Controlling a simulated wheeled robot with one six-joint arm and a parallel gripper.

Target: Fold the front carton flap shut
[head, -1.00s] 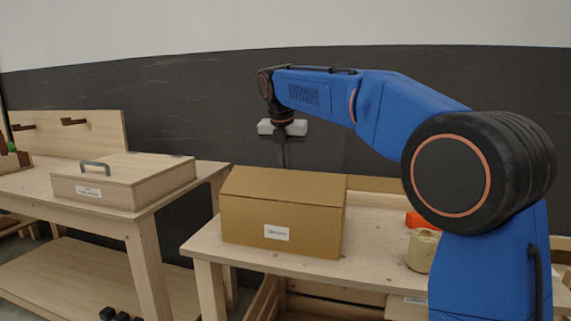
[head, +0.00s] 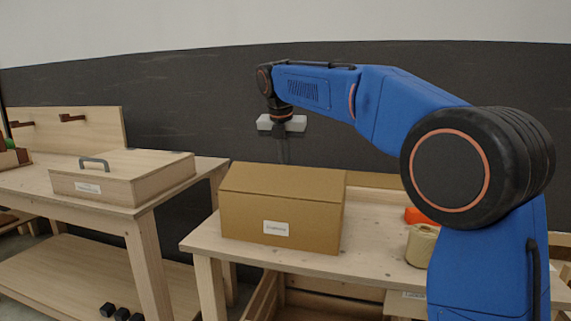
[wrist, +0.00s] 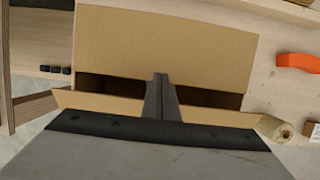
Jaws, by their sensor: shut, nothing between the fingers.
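The brown carton (head: 280,228) stands on the light wooden table, with a white label on its near face. Its near top panel (head: 282,184) slopes up and back from the front edge. In the wrist view, a wide cardboard panel (wrist: 165,45) lies on one side of a dark opening. A narrow cardboard flap strip (wrist: 95,103) runs along the other side. My gripper (wrist: 161,80) is shut and empty, and its fingers show across the strip and opening. In the head view, my gripper (head: 282,152) points down above the carton's back edge; its tips are hidden or unclear, as is any contact.
A tan roll (head: 422,245) and an orange object (head: 416,216) sit right of the carton. A wooden box with a handle (head: 122,178) stands on the bench at left. Small black blocks (head: 121,313) lie on its lower shelf.

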